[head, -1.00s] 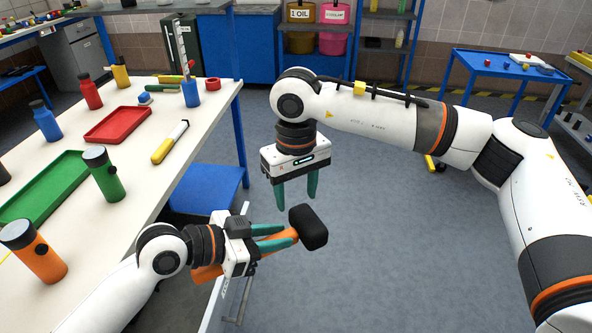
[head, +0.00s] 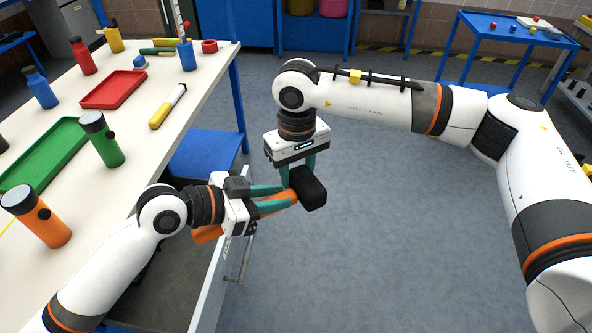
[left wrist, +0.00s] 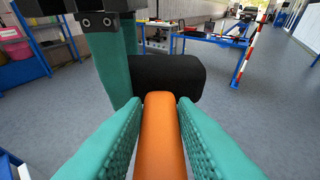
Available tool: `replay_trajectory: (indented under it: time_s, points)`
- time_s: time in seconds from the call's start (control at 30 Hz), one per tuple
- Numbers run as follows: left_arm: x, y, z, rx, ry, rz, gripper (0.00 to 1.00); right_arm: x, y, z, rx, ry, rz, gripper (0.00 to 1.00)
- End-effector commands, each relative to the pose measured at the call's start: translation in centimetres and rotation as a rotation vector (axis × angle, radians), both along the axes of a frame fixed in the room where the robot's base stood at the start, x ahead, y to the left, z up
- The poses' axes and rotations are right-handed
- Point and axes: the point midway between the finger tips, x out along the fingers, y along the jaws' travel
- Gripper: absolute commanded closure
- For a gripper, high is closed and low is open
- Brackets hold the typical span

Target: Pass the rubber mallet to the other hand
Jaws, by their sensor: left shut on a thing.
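The rubber mallet has an orange handle (head: 279,206) and a black head (head: 310,190). My left gripper (head: 282,197) is shut on the handle, holding it in the air beside the bench. In the left wrist view the handle (left wrist: 160,135) runs forward between the teal fingers to the black head (left wrist: 175,78). My right gripper (head: 297,170) points down right at the mallet head, its fingers apart and partly hidden behind the head. In the left wrist view its teal fingers (left wrist: 122,65) stand just left of the head; contact cannot be told.
The white bench (head: 150,150) on the left carries a red tray (head: 114,90), a green tray (head: 45,155) and several bottles and flashlights. An open drawer (head: 212,270) juts out below my left gripper.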

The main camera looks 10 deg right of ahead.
Motion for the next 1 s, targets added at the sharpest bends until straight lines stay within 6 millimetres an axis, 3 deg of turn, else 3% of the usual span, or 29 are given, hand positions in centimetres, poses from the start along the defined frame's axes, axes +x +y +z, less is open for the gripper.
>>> replay_trajectory:
  time_s: [0.03,0.17,0.2,0.77,1.0]
  points:
    - [0.0,-0.2,0.2,-0.006,-0.003,-0.002,0.71,-0.4,0.7,0.2,0.014,0.003,0.016,0.94]
    - [0.0,-0.2,0.1,-0.005,-0.002,-0.001,0.50,-0.4,0.7,0.2,0.012,0.004,0.016,0.94]
    - [0.0,-0.1,0.1,-0.005,-0.002,0.000,0.49,-0.4,0.7,0.2,0.011,0.004,0.016,0.95]
    - [0.5,0.5,0.0,0.004,-0.003,0.013,0.49,-0.4,0.3,0.1,0.003,0.009,0.014,0.95]
    - [-0.6,3.2,1.3,0.003,-0.004,0.007,0.49,-0.3,0.4,0.1,0.006,0.005,0.012,0.95]
